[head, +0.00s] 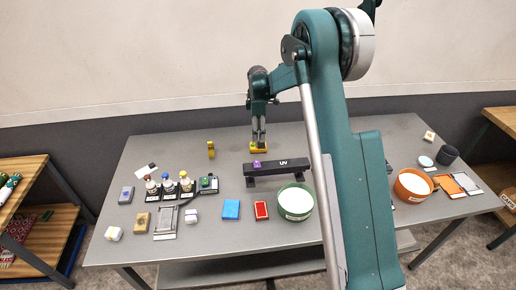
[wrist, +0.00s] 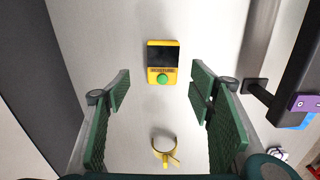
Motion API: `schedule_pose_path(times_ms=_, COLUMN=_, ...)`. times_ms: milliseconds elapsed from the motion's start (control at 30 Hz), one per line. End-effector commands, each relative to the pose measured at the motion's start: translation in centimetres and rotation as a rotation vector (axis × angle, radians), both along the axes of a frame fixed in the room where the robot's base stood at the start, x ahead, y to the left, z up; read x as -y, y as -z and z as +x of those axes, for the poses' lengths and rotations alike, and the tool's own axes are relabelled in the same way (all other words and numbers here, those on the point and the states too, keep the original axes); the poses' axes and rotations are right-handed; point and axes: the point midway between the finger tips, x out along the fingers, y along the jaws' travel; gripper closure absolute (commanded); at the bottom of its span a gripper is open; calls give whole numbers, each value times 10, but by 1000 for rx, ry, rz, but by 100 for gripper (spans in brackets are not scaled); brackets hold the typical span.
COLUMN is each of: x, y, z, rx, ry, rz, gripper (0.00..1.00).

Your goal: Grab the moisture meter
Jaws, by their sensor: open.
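The moisture meter (wrist: 162,62) is a yellow block with a dark screen, a small label and a green button. In the wrist view it lies flat on the grey table, beyond and between my open fingers, touching neither. My gripper (wrist: 160,115) is open and empty in the wrist view.
A yellow ring-like item (wrist: 165,152) lies near my fingers; it also shows in the head view (head: 211,150). A black UV bar (head: 280,167) with a purple item stands close in front. A green tub (head: 296,213), bottles and small boxes fill the front. The back left is mostly clear.

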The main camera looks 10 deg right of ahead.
Motion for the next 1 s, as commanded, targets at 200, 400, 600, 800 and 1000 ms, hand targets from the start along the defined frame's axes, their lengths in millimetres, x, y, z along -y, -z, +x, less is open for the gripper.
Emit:
schedule_pose_path(times_ms=200, x=0, y=3, z=0, rx=0, ry=0, rz=0, gripper=46)
schedule_pose_path(times_ms=400, x=0, y=18, z=0, rx=0, ry=1, rz=0, gripper=46)
schedule_pose_path(times_ms=600, x=0, y=26, z=-1, rx=0, ry=1, rz=0, gripper=46)
schedule_pose_path(times_ms=800, x=0, y=26, z=-1, rx=0, ry=1, rz=0, gripper=46)
schedule_pose_path(times_ms=1000, x=0, y=32, z=-2, rx=0, ry=1, rz=0, gripper=46)
